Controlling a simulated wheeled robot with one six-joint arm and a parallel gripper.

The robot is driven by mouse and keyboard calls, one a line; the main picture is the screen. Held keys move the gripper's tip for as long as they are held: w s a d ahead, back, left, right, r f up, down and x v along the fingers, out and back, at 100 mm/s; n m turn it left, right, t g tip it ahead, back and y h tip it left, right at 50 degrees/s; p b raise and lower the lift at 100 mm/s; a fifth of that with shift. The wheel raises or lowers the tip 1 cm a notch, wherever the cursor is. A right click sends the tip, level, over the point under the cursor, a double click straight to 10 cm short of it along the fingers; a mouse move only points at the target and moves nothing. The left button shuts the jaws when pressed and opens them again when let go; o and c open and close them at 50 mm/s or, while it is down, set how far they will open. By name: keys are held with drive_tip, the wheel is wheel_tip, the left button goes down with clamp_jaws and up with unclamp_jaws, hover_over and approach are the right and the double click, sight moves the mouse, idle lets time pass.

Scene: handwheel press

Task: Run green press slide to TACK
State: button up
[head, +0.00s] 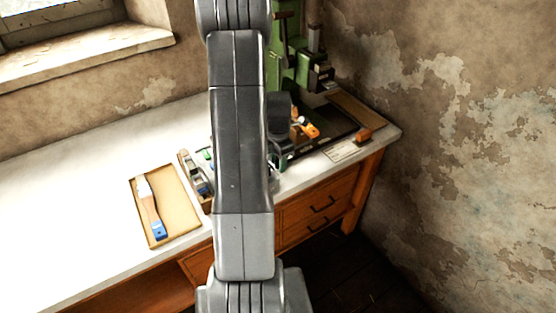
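The green press (284,68) stands at the back right of the bench, partly hidden behind my upright arm link. A brown-gripped handle shows near its top, and a dark block with a grey post sits on its right side. I cannot make out a TACK mark, a scale or the slide's position. My gripper is not clearly seen. A dark rounded part just right of my arm link may be my wrist, but its fingers are hidden or too small to tell.
The white-topped bench (70,190) has wooden drawers (318,207). A tan tray (178,222) holds a blue-and-white brush-like tool (150,205). Orange and dark items (310,129) lie before the press, with an orange-brown block (364,135) at the right. Peeling walls close the corner; the bench's left is clear.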

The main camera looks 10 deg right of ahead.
drive_tip(key=c, duration=0.6)
drive_tip(key=shift+o, duration=0.2)
drive_tip(key=shift+w+d, duration=0.5)
drive_tip(key=shift+d, duration=0.9)
drive_tip(key=shift+w+d, duration=0.55)
drive_tip(key=shift+d, duration=0.9)
drive_tip(key=shift+w+d, duration=0.5)
drive_tip(key=shift+d, duration=0.9)
drive_tip(key=o, duration=1.4)
wheel_tip(320, 180, up, 8)
drive_tip(key=p, duration=0.5)
